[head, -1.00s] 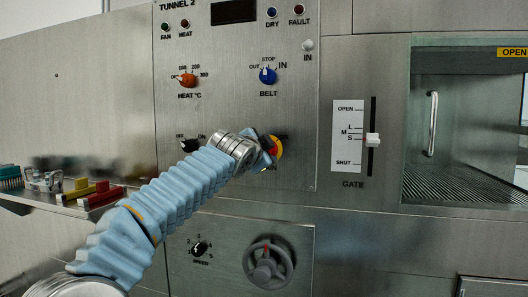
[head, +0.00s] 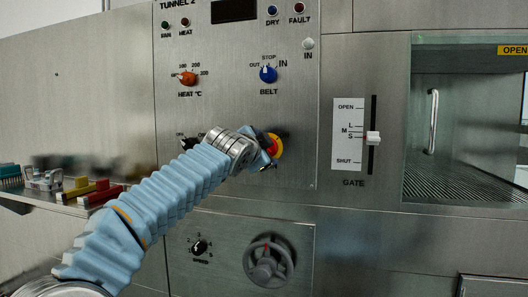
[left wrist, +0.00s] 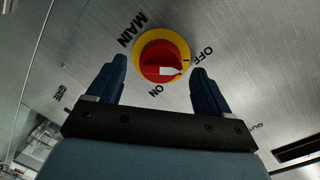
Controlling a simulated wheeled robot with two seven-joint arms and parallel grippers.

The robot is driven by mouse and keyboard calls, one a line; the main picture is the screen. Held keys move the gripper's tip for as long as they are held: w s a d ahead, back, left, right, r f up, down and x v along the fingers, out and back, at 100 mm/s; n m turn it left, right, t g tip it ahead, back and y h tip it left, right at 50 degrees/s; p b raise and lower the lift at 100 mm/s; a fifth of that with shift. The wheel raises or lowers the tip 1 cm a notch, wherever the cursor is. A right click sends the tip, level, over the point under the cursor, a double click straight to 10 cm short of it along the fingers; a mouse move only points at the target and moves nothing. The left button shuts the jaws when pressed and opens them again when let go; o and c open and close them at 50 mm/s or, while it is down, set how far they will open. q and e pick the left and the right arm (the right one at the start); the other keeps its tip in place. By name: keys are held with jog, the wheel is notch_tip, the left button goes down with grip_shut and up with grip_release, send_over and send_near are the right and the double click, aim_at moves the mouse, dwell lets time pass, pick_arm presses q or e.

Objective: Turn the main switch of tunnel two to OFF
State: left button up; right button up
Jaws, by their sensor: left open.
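The main switch (head: 278,146) is a red knob on a yellow disc on the tunnel 2 panel. In the head view my left gripper (head: 268,147) is in front of it and covers its left part and most of its lettering. In the left wrist view the main switch (left wrist: 152,55) shows fully, with MAIN, OFF and ON around it. Its white pointer lies close to the OFF mark, slightly towards the ON side. My left gripper (left wrist: 160,72) is open, one finger on each side of the knob, with visible gaps. My right gripper is out of view.
The belt switch (head: 268,75) and orange heat knob (head: 187,78) are above on the same panel. A gate slider (head: 373,139) is to the right. A handwheel (head: 268,264) and speed knob (head: 199,248) are below. A shelf (head: 45,205) with small items is at left.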

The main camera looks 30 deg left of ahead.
pick_arm(q)
jog(key=b+v, duration=0.2)
jog(key=v, duration=1)
